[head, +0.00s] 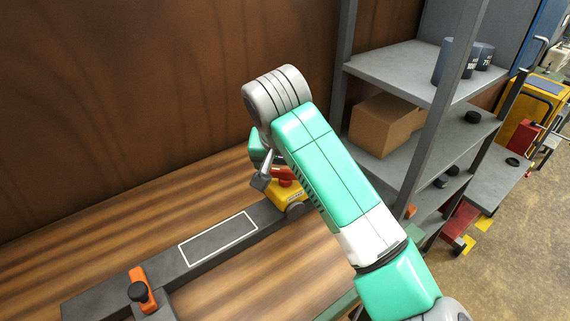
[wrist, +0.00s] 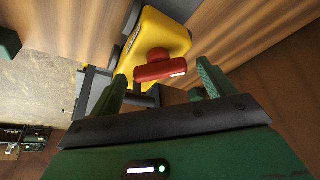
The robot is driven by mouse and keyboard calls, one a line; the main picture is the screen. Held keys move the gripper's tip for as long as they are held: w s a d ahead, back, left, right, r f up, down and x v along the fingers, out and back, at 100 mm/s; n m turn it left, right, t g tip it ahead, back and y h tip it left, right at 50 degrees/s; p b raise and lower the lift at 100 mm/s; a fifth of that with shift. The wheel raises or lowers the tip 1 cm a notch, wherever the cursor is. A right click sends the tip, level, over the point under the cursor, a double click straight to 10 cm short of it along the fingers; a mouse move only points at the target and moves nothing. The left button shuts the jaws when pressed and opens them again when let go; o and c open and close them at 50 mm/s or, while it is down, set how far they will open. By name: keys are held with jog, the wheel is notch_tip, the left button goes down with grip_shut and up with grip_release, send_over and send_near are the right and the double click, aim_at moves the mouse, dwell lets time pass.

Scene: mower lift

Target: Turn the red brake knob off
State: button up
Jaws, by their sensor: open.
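The red brake knob (head: 284,174) sits on a yellow housing (head: 292,195) at the far end of a dark grey rail. In the wrist view the red knob (wrist: 160,69) is a bar-shaped handle on the face of the yellow housing (wrist: 153,38). My gripper (wrist: 161,83) is open, with one green finger on each side of the knob's lower area. The fingers look apart from the knob, but the depth gap is hard to tell. In the head view my gripper (head: 263,170) is partly hidden behind my arm, close to the knob's left side.
The dark rail (head: 180,266) with a white outlined rectangle lies on the wooden bench. An orange clamp (head: 142,290) with a black knob is at its near end. Grey shelves (head: 405,75) with a cardboard box (head: 383,124) stand right of my arm. A wooden wall is behind.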

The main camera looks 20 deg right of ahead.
jog(key=c, duration=1)
jog(key=shift+n, duration=0.3)
jog(key=n, duration=0.1)
jog(key=n+y, duration=0.1)
jog(key=n, duration=0.1)
jog(key=shift+d+n+t+y, duration=0.1)
jog(key=shift+n+t+y, duration=0.2)
jog(key=n, duration=0.2)
jog(key=n+y, duration=0.1)
jog(key=n, duration=0.1)
jog(key=shift+d+n+y, duration=0.1)
jog(key=shift+n+y, duration=0.2)
jog(key=n+y, duration=0.1)
jog(key=n, duration=0.3)
jog(key=shift+d+r+y, duration=0.1)
jog(key=shift+y, duration=0.3)
jog(key=shift+w+d+n+g+y, duration=0.1)
jog(key=shift+n+g+y, duration=0.3)
jog(key=shift+n, duration=0.85)
jog(key=shift+n+g+y, duration=0.2)
jog(key=shift+n+g, duration=0.4)
jog(key=shift+n, duration=0.65)
jog(key=o, duration=1)
